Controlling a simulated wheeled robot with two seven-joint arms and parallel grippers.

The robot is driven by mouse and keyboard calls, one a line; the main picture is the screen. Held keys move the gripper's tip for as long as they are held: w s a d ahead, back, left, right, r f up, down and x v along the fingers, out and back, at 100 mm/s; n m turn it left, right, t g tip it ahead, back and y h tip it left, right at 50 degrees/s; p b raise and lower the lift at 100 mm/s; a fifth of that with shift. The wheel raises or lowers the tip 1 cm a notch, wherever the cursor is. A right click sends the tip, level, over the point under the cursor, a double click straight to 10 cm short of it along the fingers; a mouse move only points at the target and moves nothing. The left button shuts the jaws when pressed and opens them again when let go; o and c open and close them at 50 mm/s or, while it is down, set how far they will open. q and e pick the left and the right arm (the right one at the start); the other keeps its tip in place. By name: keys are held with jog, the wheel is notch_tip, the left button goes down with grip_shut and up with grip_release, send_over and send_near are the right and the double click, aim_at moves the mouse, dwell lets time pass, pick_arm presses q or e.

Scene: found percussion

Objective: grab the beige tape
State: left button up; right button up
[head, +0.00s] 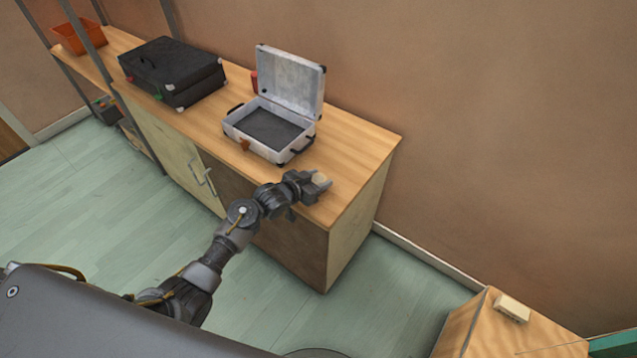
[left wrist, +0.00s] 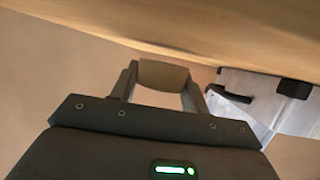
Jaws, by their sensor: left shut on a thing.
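The beige tape (head: 320,179) is between the fingers of my left gripper (head: 318,182), at the right front part of the wooden cabinet top. In the left wrist view the tape (left wrist: 162,76) shows as a beige block between the two fingertips of the left gripper (left wrist: 160,88), which is shut on it. The tape's underside is hidden, and I cannot tell whether it touches the cabinet top. My right gripper is not in view.
An open white case (head: 297,153) with dark lining stands just behind and left of my left gripper. A lower wooden box (head: 470,325) carries a pale block (head: 512,308).

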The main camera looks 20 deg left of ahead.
pick_arm(q)
jog(key=s+a+r, duration=0.5)
jog(key=a+r, duration=0.6)
jog(key=a, duration=0.2)
jog(key=shift+r, duration=0.2)
